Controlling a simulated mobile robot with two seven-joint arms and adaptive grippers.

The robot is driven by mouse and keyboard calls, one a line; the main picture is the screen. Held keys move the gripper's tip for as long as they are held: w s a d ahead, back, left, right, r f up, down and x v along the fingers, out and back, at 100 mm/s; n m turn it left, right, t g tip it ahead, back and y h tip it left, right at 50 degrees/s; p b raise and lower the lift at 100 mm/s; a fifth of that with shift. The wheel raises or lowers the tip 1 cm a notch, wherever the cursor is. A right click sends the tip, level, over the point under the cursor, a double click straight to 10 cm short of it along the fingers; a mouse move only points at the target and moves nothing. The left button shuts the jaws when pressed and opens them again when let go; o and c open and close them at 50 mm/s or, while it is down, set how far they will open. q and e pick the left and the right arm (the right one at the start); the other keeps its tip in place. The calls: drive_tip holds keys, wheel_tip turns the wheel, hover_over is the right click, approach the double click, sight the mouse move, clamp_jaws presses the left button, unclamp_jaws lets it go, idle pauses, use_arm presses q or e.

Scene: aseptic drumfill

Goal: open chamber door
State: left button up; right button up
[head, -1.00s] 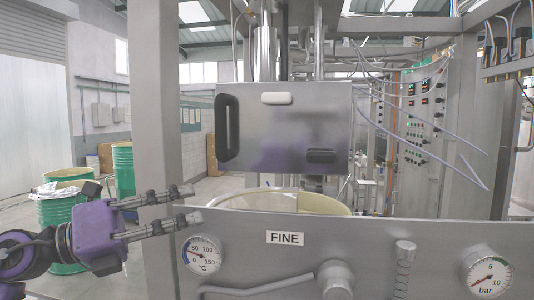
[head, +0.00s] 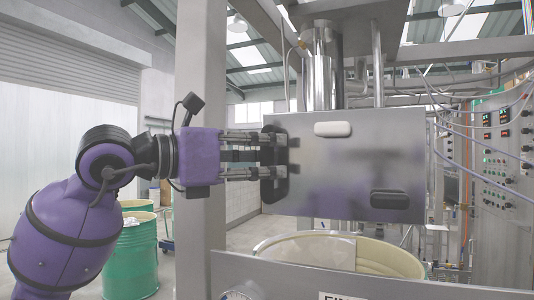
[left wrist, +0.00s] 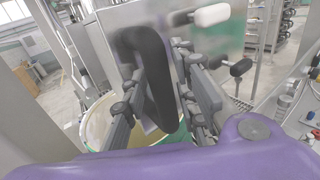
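The chamber door (head: 350,170) is a flat brushed-metal panel that hangs upright above the drum opening. A black vertical handle (left wrist: 148,70) is mounted along its left edge; in the head view it is partly hidden behind my fingers. My left gripper (head: 268,157) comes in from the left at the handle. Its fingers are spread, one above the other in the head view. In the left wrist view the handle lies between the fingers of the left gripper (left wrist: 160,80), with a gap visible beside it. My right gripper is not in view.
A steel post (head: 201,110) stands close behind my left gripper. A cream-rimmed drum (head: 370,252) sits below the door, behind a metal front panel (head: 270,278). Green drums (head: 131,260) stand at the left. A control cabinet (head: 500,170) with hanging tubes is at the right.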

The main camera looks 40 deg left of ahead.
use_arm(q)
drive_tip(key=shift+w+d, duration=0.1)
drive_tip(key=shift+w, duration=0.2)
clamp_jaws()
